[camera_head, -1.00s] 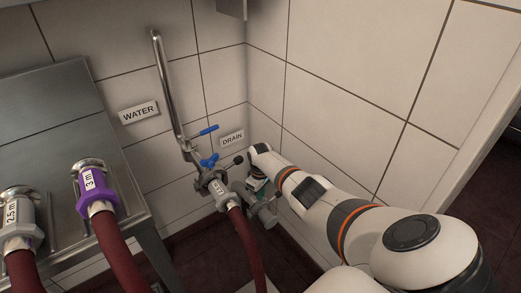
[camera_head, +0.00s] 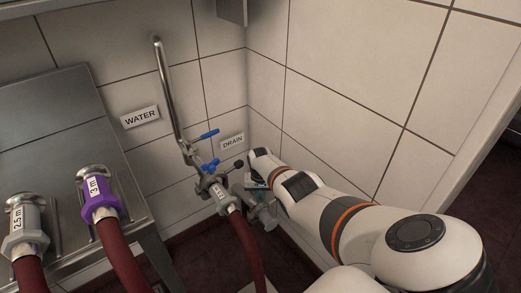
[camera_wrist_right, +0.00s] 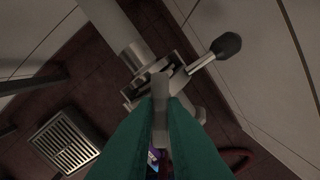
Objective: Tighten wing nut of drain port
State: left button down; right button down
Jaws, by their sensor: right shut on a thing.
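The drain port is a metal pipe end (camera_head: 262,214) low in the wall corner, below the DRAIN sign (camera_head: 232,142). In the right wrist view its metal clamp (camera_wrist_right: 190,88) shows, with a lever ending in a dark knob (camera_wrist_right: 226,46). The wing nut (camera_wrist_right: 160,84) is a grey piece between the green fingertips. My right gripper (camera_wrist_right: 160,104) is shut on the wing nut, and the fingers hide part of it. In the head view my right gripper (camera_head: 257,185) is at the port, its fingertips small and partly hidden. My left gripper is not in view.
A hose coupling (camera_head: 220,193) with a red hose sits just left of the gripper, under a pipe with blue handles (camera_head: 208,134). Purple (camera_head: 99,197) and grey (camera_head: 25,226) couplings rest on the steel counter (camera_head: 45,110). A floor grate (camera_wrist_right: 68,141) lies below. Tiled walls close the corner.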

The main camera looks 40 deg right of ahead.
jog(key=m, duration=0.2)
jog(key=shift+m, duration=0.4)
jog(key=shift+w+m, duration=0.1)
jog(key=shift+m, duration=0.7)
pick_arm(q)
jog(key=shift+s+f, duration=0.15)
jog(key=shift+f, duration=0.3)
pick_arm(e)
jog(key=shift+m, duration=1.7)
jog(key=c, duration=1.5)
grip_release()
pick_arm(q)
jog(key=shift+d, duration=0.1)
